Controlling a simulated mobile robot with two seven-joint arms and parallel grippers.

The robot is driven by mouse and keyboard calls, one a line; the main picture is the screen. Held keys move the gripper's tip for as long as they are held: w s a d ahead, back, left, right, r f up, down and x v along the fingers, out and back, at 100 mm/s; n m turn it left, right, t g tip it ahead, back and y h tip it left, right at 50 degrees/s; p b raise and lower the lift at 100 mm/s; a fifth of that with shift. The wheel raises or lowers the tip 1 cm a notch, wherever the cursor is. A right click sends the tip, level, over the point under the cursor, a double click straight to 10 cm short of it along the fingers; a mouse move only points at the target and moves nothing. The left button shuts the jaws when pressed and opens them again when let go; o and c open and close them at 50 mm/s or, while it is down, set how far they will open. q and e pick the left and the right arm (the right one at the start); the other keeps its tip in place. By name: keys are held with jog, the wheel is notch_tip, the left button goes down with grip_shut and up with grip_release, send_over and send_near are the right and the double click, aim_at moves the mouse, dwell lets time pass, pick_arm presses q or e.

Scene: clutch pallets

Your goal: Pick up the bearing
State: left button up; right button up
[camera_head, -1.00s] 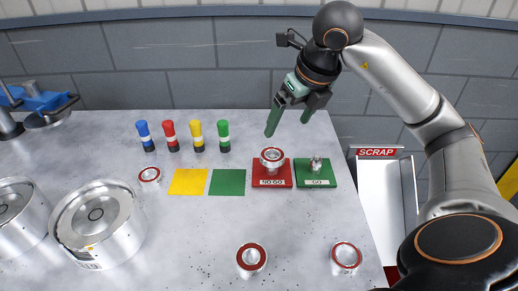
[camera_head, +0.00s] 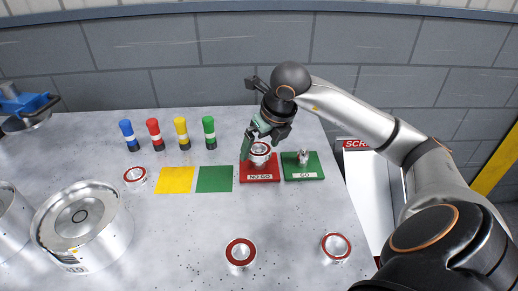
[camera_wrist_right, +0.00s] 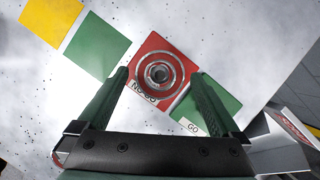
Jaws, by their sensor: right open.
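A silver ring-shaped bearing (camera_head: 260,151) sits on the red NO GO block (camera_head: 260,178). It also shows in the right wrist view (camera_wrist_right: 159,74), seen from above on the red block, between and just beyond my fingertips. My right gripper (camera_head: 257,148) is open, with its green fingers around the bearing in the head view. In the wrist view its fingers (camera_wrist_right: 160,76) stand apart on either side; I cannot tell whether they touch the bearing. Other red-and-silver bearings lie on the table: one at the left (camera_head: 135,175), one at the front (camera_head: 240,252) and one at the front right (camera_head: 336,247). My left gripper is not in view.
A green GO block (camera_head: 302,173) with a small metal piece stands right beside the red block. Yellow (camera_head: 175,180) and green (camera_head: 215,179) squares lie to the left. Several coloured cylinders (camera_head: 154,131) stand behind. Large metal drums (camera_head: 80,235) fill the left. A SCRAP chute (camera_head: 368,195) is at the right.

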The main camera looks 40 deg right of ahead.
jog(key=c, duration=1.5)
jog(key=shift+r, duration=0.1)
grip_shut()
jog(key=shift+r, duration=0.1)
